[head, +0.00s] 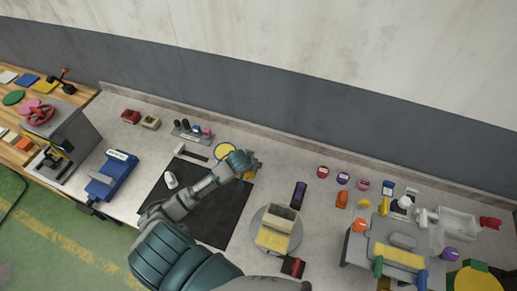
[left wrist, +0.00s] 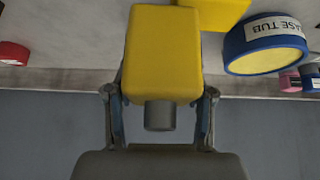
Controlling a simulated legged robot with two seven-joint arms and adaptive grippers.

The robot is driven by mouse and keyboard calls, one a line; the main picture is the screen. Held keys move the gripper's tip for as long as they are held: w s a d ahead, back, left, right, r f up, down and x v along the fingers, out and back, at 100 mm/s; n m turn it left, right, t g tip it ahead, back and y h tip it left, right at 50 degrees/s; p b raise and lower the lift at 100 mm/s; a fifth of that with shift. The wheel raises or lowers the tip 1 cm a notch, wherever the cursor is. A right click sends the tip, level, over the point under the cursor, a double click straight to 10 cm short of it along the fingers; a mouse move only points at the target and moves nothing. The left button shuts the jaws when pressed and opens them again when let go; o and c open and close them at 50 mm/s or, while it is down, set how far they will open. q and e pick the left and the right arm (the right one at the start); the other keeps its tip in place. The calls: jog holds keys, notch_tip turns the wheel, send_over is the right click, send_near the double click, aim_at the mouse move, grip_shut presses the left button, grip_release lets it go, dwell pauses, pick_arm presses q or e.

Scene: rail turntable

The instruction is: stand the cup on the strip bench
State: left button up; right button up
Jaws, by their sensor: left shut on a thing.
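My left gripper (head: 246,168) is over the back edge of the black mat. In the left wrist view, the left gripper (left wrist: 160,110) is shut on a yellow block (left wrist: 162,55) with a short grey round stub (left wrist: 160,115). The block also shows partly in the head view (head: 252,175), mostly hidden by the hand. I cannot make out a clear cup; a small white rounded thing (head: 171,180) lies on the black mat (head: 215,220). I cannot tell which surface is the strip bench. My right gripper is not in view.
A blue and yellow grease tub (left wrist: 265,45) is beside the held block. A round grey turntable (head: 262,252) carries a pale box (head: 283,218). Blue (head: 112,174) and grey machines stand left, and a stand with coloured knobs (head: 400,240) right. The wall is behind.

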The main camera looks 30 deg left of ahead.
pick_arm(q)
jog(key=w+a, duration=0.2)
jog(key=w, duration=0.1)
jog(key=w+a, duration=0.1)
jog(key=w, duration=0.1)
jog(key=w+a+f, duration=0.1)
jog(key=w+a, duration=0.1)
jog(key=w, duration=0.1)
jog(key=shift+w+a+p, duration=0.35)
jog(key=shift+w+f, duration=0.15)
notch_tip(320, 180, down, 3)
jog(key=shift+a+f, duration=0.1)
jog(key=shift+f, duration=0.05)
jog(key=o, duration=1.3)
jog(key=shift+a, duration=0.1)
jog(key=shift+c, duration=0.2)
jog(key=v, duration=1.2)
jog(key=shift+p, duration=0.35)
